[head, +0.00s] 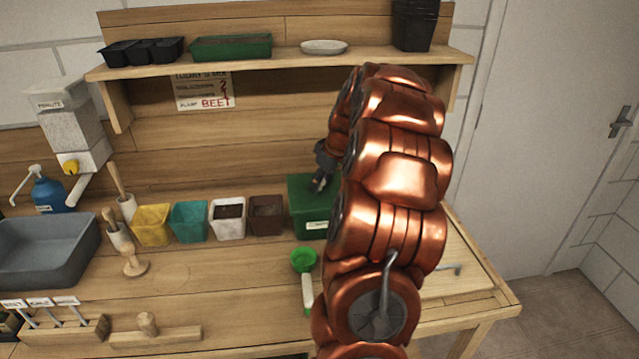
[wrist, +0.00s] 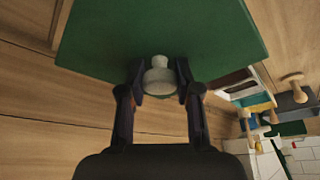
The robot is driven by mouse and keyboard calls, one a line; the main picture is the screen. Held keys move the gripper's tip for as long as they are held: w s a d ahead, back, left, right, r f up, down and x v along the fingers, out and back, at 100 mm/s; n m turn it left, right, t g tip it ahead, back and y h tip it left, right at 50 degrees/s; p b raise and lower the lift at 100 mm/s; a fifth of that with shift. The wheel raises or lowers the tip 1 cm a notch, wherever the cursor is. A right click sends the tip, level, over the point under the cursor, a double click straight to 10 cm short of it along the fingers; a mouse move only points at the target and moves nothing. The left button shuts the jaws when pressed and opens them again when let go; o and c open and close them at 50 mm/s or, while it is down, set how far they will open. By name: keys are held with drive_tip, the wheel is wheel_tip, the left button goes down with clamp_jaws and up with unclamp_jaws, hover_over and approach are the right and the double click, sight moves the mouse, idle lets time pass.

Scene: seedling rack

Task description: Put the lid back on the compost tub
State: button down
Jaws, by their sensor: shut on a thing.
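The green compost tub (head: 314,229) stands at the back of the bench, with a white label on its front and its right side hidden by my arm. The flat green lid (head: 302,186) is level over the tub's top; I cannot tell whether it is fully seated. In the wrist view the lid (wrist: 160,28) fills the upper middle, with a pale round knob (wrist: 160,78) on it. My gripper (wrist: 160,80) is shut on this knob. In the head view my gripper (head: 321,182) is over the lid, partly behind my arm.
Brown (head: 266,214), white (head: 227,218), teal (head: 188,220) and yellow (head: 152,225) pots stand in a row left of the tub. A green scoop (head: 303,261) lies in front. A shelf (head: 290,59) with trays is above. The bench's front middle is mostly clear.

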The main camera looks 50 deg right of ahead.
idle(0.4)
drive_tip(key=shift+c, duration=1.2)
unclamp_jaws()
drive_tip(key=shift+r, duration=0.2)
drive_tip(key=shift+r, duration=3.35)
drive_tip(key=shift+c, duration=0.3)
clamp_jaws()
drive_tip(key=shift+f+b, duration=1.25)
drive_tip(key=shift+f, duration=0.75)
